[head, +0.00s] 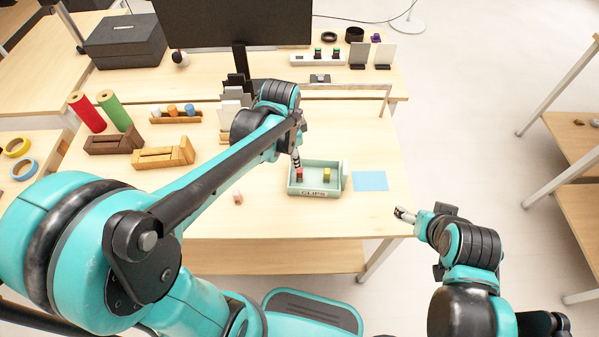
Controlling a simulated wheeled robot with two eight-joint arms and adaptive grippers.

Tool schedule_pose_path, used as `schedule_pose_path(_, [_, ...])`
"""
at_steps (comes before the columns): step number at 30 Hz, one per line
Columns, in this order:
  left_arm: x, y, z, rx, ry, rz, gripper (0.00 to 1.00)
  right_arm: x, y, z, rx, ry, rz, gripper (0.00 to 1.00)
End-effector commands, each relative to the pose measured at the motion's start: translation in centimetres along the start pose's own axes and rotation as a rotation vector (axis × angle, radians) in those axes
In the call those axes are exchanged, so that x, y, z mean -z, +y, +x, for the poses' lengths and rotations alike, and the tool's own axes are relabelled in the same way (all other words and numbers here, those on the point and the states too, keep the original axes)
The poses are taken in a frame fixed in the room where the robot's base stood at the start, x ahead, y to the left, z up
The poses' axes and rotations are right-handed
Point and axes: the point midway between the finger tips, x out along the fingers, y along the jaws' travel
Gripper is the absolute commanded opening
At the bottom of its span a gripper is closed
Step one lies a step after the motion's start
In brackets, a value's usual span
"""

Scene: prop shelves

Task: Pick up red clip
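The red clip (299,174) is in the left part of a pale green tray labelled CLIPS (318,192). A yellow clip (327,174) is in the same tray, to its right. My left gripper (296,164) points down into the tray, with its fingertips right at or just above the red clip. Its fingers are small and seen edge-on, so I cannot tell whether they touch or hold the clip. My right gripper (402,214) is off the table's right front edge, away from the tray; its finger gap is too small to judge.
A blue sheet (370,181) lies right of the tray. A small pink block (238,198) lies left of it. Wooden holders (165,154), red and green rolls (87,111) stand at the left. Dark and light upright plates (236,97) stand behind my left arm.

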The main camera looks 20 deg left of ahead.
Motion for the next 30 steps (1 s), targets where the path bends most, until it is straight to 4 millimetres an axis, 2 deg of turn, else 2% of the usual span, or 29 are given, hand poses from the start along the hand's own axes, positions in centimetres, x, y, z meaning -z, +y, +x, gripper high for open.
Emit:
schedule_pose_path(1, [0.9,-0.7,1.4,-0.028,-0.022,0.072,0.45,0.1,0.0,-0.1,0.0,0.0,0.0,0.75])
schedule_pose_path(6, [2.4,-1.8,5.4,-0.116,-0.074,0.288,0.45,0.2,0.0,-0.3,0.0,0.0,0.0,0.75])
schedule_pose_path(10, [2.8,-2.0,7.4,-0.159,-0.092,0.384,0.45,0.3,0.0,-0.4,0.0,0.0,0.0,0.75])
schedule_pose_path(23, [2.5,-1.4,11.6,-0.175,-0.097,0.424,0.45,-0.5,0.0,0.7,0.0,0.0,0.0,0.75])
schedule_pose_path(30, [1.8,-0.7,15.1,-0.175,-0.097,0.422,0.45,-1.5,0.0,2.0,0.0,0.0,0.0,0.75])
